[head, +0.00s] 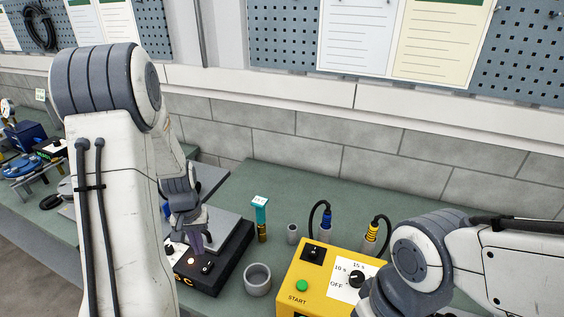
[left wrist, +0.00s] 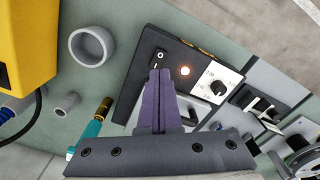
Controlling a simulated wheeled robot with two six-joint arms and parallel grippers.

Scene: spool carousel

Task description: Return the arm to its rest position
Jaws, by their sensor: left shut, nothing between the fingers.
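My left arm comes in from the left in the head view, and its gripper (head: 197,246) points down over a black control box (head: 228,264). The left wrist view shows its two purple fingers (left wrist: 158,98) pressed together with nothing between them. The fingertips overlap the box near its rocker switch (left wrist: 157,60); I cannot tell whether they touch it. An orange lamp (left wrist: 185,70) glows beside the switch, next to a white dial plate with a black knob (left wrist: 218,88). My right arm shows at the right of the head view; its gripper is not visible.
A yellow box (head: 318,272) with a green START button stands right of the black box. Green bench top behind these is clear up to the block wall.

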